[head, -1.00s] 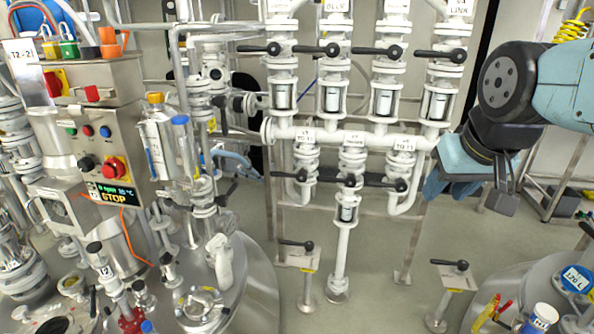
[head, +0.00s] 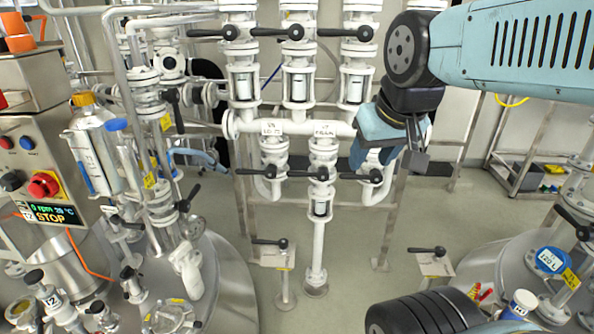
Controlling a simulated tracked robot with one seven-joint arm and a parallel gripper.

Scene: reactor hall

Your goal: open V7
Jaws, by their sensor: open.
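A row of three white valves with black levers hangs under the horizontal white manifold pipe. Their tags are small; the middle valve (head: 323,150) carries a tag (head: 324,130) that may read V7, but I cannot be sure. Its black lever (head: 308,174) lies level, across the vertical pipe. The left valve (head: 272,150) has a similar level lever (head: 252,171). The right valve's tag is hidden behind my gripper; its lever (head: 358,177) shows below. My gripper (head: 388,160) is open and empty, in front of the right valve and right of the middle one in the picture.
Upper valves with black levers (head: 292,33) and sight glasses (head: 297,85) stand above the manifold (head: 300,128). Two low lever posts (head: 284,262) (head: 434,265) stand on the floor. Steel vessels and a control box (head: 45,170) crowd the left; another vessel (head: 500,270) is at right.

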